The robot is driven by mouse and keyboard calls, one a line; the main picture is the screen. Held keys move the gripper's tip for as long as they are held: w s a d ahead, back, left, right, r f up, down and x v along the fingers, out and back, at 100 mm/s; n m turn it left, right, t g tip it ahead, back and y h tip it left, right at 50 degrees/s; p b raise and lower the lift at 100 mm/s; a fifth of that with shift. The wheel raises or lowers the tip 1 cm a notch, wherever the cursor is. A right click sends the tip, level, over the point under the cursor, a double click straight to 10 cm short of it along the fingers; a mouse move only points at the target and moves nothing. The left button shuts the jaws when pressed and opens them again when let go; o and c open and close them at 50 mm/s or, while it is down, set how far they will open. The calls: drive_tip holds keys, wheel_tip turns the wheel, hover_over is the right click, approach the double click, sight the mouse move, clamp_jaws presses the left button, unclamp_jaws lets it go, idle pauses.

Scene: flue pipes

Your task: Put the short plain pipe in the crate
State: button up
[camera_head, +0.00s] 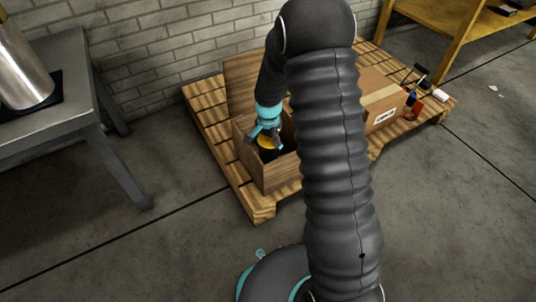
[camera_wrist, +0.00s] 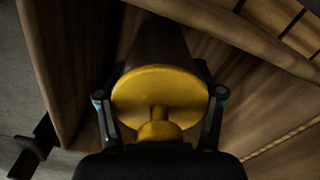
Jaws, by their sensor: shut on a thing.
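My gripper (camera_head: 266,133) points down into the open top of the wooden crate (camera_head: 279,177). It is shut on a dark pipe with a yellow round end cap and knob, taken as the short plain pipe (camera_wrist: 158,42). In the wrist view my gripper (camera_wrist: 160,98) has a finger on each side of the yellow cap. The yellow cap also shows between the fingers in the head view, near the crate's rim. The pipe's dark body extends down between the crate's walls (camera_wrist: 50,75). Its lower end is lost in shadow, so I cannot tell whether it touches the floor.
The crate stands on a wooden pallet (camera_head: 212,127) by a brick wall. A cardboard box (camera_head: 381,100) is to its right, partly behind my arm. A grey table (camera_head: 75,100) with a shiny metal cylinder (camera_head: 22,70) is at left. A yellow shelf (camera_head: 462,25) is at upper right.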

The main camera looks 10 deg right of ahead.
drive_tip(key=shift+f+b, duration=0.3)
drive_tip(key=shift+f, duration=1.6)
drive_tip(key=shift+f, duration=0.1)
drive_tip(key=o, duration=1.2)
drive_tip(key=shift+o, duration=0.2)
